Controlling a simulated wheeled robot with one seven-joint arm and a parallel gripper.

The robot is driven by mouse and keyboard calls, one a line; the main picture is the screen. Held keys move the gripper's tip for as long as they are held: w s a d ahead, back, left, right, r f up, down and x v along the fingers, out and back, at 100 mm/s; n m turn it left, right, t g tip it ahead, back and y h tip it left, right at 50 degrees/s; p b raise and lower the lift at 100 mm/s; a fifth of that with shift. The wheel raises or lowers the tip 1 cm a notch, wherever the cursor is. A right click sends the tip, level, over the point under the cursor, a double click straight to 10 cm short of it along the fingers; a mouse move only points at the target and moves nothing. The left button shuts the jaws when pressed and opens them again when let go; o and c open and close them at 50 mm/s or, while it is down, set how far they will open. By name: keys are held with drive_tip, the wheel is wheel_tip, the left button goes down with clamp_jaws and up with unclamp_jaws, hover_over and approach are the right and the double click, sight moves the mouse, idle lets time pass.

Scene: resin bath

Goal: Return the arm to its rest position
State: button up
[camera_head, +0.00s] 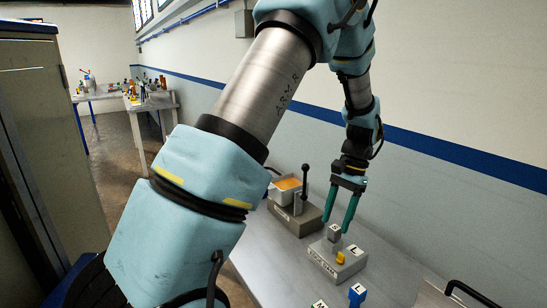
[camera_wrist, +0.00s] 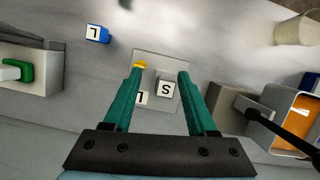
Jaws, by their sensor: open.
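My arm reaches across the head view and ends in my gripper (camera_head: 336,224), whose two green fingers point down. My gripper (camera_wrist: 159,72) is open. Its fingertips are apart, one on either side of a grey block marked S (camera_head: 334,232), at about its top. In the wrist view the S block (camera_wrist: 166,87) shows between the fingers, with gaps visible on both sides; I cannot tell the exact height between them. The block stands on a grey lettered base (camera_head: 322,262), which also has a white L label (camera_head: 355,250) and a small yellow piece (camera_head: 340,258).
A grey resin bath with orange liquid (camera_head: 287,183) and a black lever (camera_head: 305,178) stands behind the base. A blue L block (camera_head: 357,293) lies in front on the metal table (camera_head: 390,275). In the wrist view a pale cup (camera_wrist: 296,28) is at upper right and a green-topped fixture (camera_wrist: 18,71) at left.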

drive_tip(key=s+a+r+n+t+h+b, duration=0.1)
drive_tip(key=s+a+n, duration=0.1)
drive_tip(key=a, duration=0.6)
drive_tip(key=s+a+n+t+h+b, duration=0.1)
drive_tip(key=a+n, duration=0.3)
drive_tip(key=a, duration=0.5)
drive_tip(key=s+a+r+n+t+h, duration=0.1)
drive_tip(key=s+a+n, duration=0.2)
drive_tip(key=a, duration=0.6)
drive_tip(key=shift+r+t+b, duration=0.3)
drive_tip(key=shift+t+b, duration=0.1)
